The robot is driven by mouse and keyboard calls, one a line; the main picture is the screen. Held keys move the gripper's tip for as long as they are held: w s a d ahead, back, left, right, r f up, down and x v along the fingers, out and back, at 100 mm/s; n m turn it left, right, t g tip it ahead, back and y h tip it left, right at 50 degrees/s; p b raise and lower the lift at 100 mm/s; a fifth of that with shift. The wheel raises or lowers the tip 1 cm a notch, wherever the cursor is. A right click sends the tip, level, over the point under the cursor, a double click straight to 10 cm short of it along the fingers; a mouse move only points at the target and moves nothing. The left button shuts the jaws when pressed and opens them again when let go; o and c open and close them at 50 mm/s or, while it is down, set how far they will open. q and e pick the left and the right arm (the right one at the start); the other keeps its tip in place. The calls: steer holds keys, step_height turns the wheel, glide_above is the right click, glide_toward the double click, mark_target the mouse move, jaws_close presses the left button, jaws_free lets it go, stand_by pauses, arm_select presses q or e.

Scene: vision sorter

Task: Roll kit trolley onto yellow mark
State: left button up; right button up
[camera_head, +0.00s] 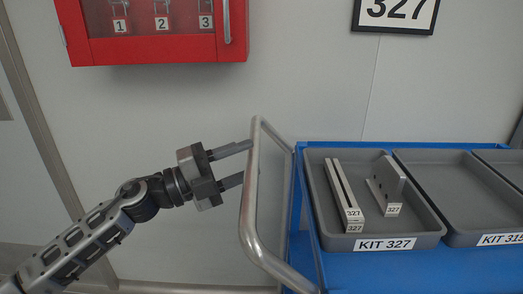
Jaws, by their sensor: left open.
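The kit trolley (311,240) is blue, at the right of the head view, with a grey tubular push handle (250,210) on its left side. My left gripper (248,163) is open, its two fingers pointing right at the handle's upright bar. The fingertips reach the bar or lie just short of it; I cannot tell whether they touch. The yellow mark is not in view, nor are the trolley's wheels and the floor under it. My right gripper is not in view.
A grey tray labelled KIT 327 (322,200) on the trolley holds metal parts tagged 327. More grey trays (415,175) stand to its right. A red cabinet (150,50) and a 327 sign (395,12) hang on the wall behind.

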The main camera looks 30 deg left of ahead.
mark_target(258, 153)
arm_select(q)
steer(key=x, duration=0.3)
steer(key=shift+w+d+r+p, duration=0.1)
steer(key=shift+w+r+p, duration=0.1)
steer(key=shift+p, duration=0.1)
steer(key=shift+w+d+f, duration=0.1)
steer(key=shift+w+d, duration=0.15)
steer(key=shift+c, duration=0.3)
jaws_close()
steer(key=shift+a, duration=0.1)
